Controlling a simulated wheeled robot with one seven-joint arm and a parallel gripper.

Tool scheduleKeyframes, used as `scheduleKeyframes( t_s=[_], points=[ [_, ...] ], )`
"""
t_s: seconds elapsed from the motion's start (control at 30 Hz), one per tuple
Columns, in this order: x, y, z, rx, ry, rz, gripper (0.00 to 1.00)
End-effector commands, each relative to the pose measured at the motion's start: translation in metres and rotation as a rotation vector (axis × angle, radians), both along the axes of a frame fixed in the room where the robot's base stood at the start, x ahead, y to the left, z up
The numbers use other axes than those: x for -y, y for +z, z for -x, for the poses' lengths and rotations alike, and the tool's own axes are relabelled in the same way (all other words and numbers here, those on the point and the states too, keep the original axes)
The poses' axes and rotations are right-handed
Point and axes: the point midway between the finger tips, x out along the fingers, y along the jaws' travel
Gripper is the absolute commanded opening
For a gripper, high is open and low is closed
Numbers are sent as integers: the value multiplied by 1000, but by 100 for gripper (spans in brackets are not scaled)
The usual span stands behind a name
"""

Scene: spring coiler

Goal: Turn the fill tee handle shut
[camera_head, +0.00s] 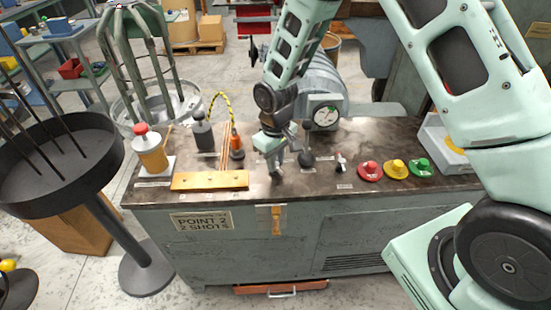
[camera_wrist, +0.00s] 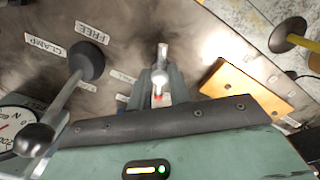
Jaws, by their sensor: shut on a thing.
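In the wrist view a small silver handle (camera_wrist: 162,56), with a bit of red low on it, stands between the fingers of my gripper (camera_wrist: 161,76). The fingers are shut on it. I take it for the fill tee handle; its label is not readable and its lower part is hidden by my fingers. In the head view my gripper (camera_head: 275,168) reaches down to the bench top, between the yellow plate and the black-knobbed lever. The handle is not clearly seen there.
The black-knobbed lever (camera_head: 307,158) by the CLAMP and FREE labels stands close on the right. The yellow plate (camera_head: 209,181) lies left. A gauge (camera_head: 326,115) is behind.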

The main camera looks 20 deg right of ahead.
Motion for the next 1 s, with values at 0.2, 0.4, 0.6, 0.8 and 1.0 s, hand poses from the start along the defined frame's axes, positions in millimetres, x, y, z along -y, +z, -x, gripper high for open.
scheduleKeyframes(
  t_s=[0.2, 0.4, 0.6, 0.8, 1.0],
  points=[
    [0, 1, 0, 0, 173, 0, 0],
    [0, 1, -1, 1, 292, -1, 0],
    [0, 1, -1, 1, 362, 0, 0],
    [0, 1, -1, 2, 390, 0, 0],
    [0, 1, -1, 2, 394, 0, 0]
  ],
)
